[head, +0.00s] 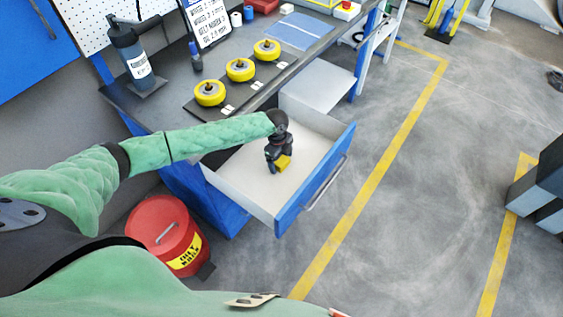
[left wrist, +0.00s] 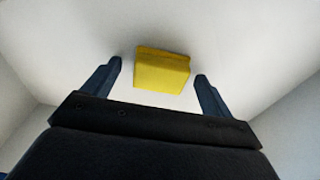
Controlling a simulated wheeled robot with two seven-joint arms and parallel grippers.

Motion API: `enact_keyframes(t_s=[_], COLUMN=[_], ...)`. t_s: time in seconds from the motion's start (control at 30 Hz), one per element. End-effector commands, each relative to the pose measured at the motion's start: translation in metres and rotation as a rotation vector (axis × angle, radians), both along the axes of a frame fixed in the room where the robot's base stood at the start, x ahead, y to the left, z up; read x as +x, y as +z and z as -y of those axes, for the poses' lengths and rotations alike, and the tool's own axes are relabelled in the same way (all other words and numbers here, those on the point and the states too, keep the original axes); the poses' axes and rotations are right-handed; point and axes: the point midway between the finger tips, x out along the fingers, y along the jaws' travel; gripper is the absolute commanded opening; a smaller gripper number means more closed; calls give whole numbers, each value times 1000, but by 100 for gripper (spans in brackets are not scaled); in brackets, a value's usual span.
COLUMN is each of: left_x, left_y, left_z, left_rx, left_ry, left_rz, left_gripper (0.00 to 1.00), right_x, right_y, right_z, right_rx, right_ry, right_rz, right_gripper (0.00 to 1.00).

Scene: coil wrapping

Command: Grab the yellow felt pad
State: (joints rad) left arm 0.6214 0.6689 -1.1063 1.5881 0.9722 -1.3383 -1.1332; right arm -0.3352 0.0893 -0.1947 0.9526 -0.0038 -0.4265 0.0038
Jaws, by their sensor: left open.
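The yellow felt pad (head: 284,162) lies in the open white drawer (head: 250,180) under the workbench. My left gripper (head: 276,166) is inside the drawer, right above the pad and partly covering it in the head view. In the left wrist view the pad (left wrist: 162,71) is a yellow block between the two open fingers (left wrist: 157,83), with gaps on both sides. The fingers do not touch it there. My right gripper is not in view.
The drawer's blue front (head: 315,180) and white walls surround my left gripper. On the bench stand several yellow coils (head: 240,70) and a dark bottle (head: 131,55). A red bin (head: 167,232) is on the floor beside the drawer.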

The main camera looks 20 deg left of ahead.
Motion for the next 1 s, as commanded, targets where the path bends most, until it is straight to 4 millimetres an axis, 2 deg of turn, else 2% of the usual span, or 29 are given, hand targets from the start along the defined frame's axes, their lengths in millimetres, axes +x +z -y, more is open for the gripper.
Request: enact_keyframes(t_s=[0.03, 0.27, 0.53, 0.67, 0.8, 1.0], left_x=[0, 0, 0, 1, 1, 1], left_y=[0, 0, 1, 9, 29, 64], left_z=[0, 0, 0, 0, 0, 0], left_rx=[0, 0, 0, 0, -1, -1], left_ry=[0, 0, 0, 0, -2, -1], left_rz=[0, 0, 0, 1, 3, 3], left_gripper=[84, 38, 37, 37, 37, 37], right_x=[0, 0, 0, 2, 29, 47], right_y=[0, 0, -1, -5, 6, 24], right_z=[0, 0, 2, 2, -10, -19], right_rx=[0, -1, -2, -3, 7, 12], right_ry=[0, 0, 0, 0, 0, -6], right_rz=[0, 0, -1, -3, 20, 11], right_gripper=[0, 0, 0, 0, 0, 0])
